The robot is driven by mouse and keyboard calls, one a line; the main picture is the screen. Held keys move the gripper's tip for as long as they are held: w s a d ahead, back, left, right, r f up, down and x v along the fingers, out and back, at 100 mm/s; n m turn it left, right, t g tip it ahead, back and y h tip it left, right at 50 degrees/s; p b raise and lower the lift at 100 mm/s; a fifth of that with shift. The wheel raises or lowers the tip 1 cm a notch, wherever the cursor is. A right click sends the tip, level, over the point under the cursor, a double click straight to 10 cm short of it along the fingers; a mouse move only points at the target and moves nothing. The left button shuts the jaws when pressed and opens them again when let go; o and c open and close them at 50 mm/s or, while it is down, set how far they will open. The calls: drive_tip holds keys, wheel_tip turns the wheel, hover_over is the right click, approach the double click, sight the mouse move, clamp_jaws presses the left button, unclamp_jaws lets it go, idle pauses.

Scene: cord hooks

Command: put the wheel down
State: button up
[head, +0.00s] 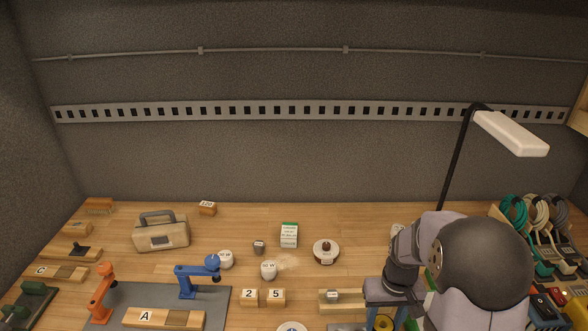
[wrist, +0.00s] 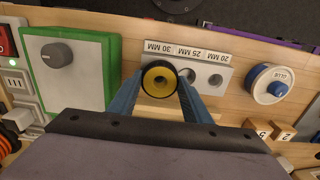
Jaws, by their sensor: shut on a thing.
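The wheel is a black ring with a yellow hub and a dark centre hole (wrist: 159,78). My gripper (wrist: 158,84) is shut on it, with one blue finger on each side. In the head view my gripper (head: 387,300) is at the lower right, and the yellow of the wheel (head: 384,323) shows at the bottom edge. In the wrist view the wheel overlaps a grey plate (wrist: 205,62) marked 20, 25 and 30 MM, with round holes. I cannot tell whether the wheel touches anything below.
A green-edged box with a grey knob (wrist: 56,55) stands left of the wheel in the wrist view. A blue and white round thing (wrist: 270,83) is to the right, near number blocks (wrist: 284,131). In the head view a lamp (head: 512,132) rises at the right.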

drive_tip(key=a, duration=0.7)
wheel_tip(320, 180, up, 5)
drive_tip(key=p, duration=0.5)
wheel_tip(320, 180, down, 5)
drive_tip(key=b, duration=0.5)
wheel_tip(320, 180, up, 5)
drive_tip(key=p, duration=0.5)
wheel_tip(320, 180, down, 5)
drive_tip(key=b, duration=0.5)
wheel_tip(320, 180, up, 10)
drive_tip(key=w+a+b, duration=0.2)
drive_tip(key=w+a, duration=0.2)
drive_tip(key=w, duration=0.5)
drive_tip(key=w+a+b, duration=0.3)
drive_tip(key=w+a, duration=0.1)
drive_tip(key=w, duration=0.5)
drive_tip(key=shift+w+a+f+p, duration=0.1)
drive_tip(key=shift+f+p, duration=0.6)
drive_tip(key=shift+f, duration=2.9)
drive_tip(key=shift+w+a+f+p, duration=0.1)
drive_tip(key=shift+f+p, duration=0.6)
drive_tip(key=shift+f, duration=2.9)
